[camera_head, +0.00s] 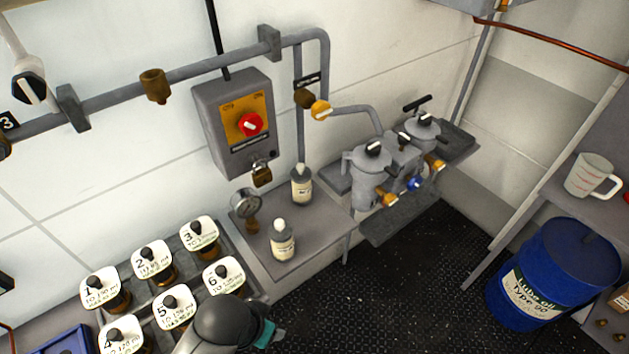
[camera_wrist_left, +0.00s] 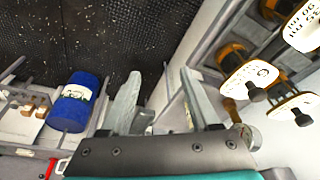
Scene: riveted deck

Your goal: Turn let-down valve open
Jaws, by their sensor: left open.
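Several valves show, and I cannot tell for sure which is the let-down valve. A small dark label on the pipe, too small to read, sits above a brown fitting (camera_head: 304,97) and a yellow knob (camera_head: 320,110). Twin grey filter pots (camera_head: 372,175) carry yellow knobs (camera_head: 389,199) and a blue knob (camera_head: 415,183). My left gripper (camera_wrist_left: 160,105) is open in the left wrist view, with nothing between its fingers. In the head view a grey and teal part of my arm (camera_head: 225,325) shows at the bottom, fingers not visible. My right gripper is in no view.
Numbered caps (camera_head: 171,308) stand in a rack at lower left. A pressure gauge (camera_head: 246,207) and two bottles (camera_head: 282,240) stand by a grey ledge. A red-knob switch box (camera_head: 235,120) is on the wall. A blue drum (camera_head: 560,270) stands right; the dark deck (camera_head: 400,290) between is clear.

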